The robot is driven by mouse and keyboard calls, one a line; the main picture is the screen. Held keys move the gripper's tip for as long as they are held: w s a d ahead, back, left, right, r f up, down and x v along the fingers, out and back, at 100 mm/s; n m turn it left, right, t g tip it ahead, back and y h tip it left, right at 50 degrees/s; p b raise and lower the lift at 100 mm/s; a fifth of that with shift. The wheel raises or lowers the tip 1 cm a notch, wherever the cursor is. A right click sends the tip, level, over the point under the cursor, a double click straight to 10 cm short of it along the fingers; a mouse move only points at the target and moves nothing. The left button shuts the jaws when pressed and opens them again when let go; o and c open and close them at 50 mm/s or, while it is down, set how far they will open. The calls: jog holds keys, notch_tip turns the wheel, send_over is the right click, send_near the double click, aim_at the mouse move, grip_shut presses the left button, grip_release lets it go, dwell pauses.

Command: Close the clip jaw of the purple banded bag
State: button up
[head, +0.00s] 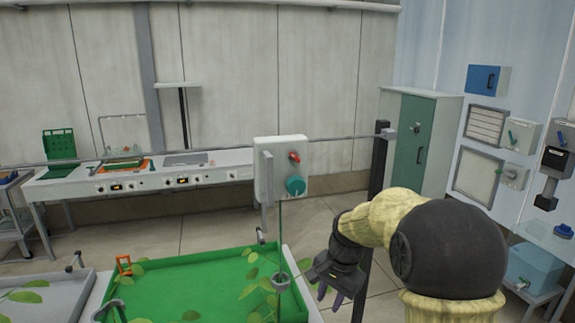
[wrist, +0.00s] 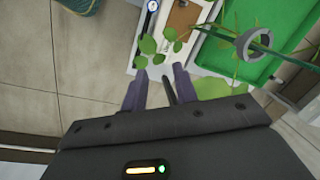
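I cannot make out a purple banded bag or its clip jaw in either view. My gripper (head: 331,296) points down at the right end of the green tray in the head view. In the wrist view my gripper (wrist: 157,82) shows two purple-grey fingers spread apart, with nothing clearly held between them. A dark narrow piece shows between the fingers; I cannot tell what it is. Green leaves lie beyond the fingertips in that view.
A grey ring (head: 281,282) hangs below a control box (head: 281,168) on a rail. A white bench (head: 140,178) and a green cabinet (head: 420,140) stand behind. Floor shows between them.

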jog(key=s+d+f+n, duration=0.1)
jog(key=s+n, duration=0.1)
jog(key=s, duration=0.4)
jog(key=s+d+f+n+t+h, duration=0.1)
jog(key=s+d+f+n, duration=0.1)
jog(key=s, duration=0.4)
jog(key=s+d+f+n, duration=0.1)
jog(key=s+d+n, duration=0.1)
jog(key=s+n, duration=0.2)
jog(key=shift+s+d+f+t+h, duration=0.2)
jog(key=shift+s+t+h, duration=0.15)
jog(key=shift+s, duration=0.65)
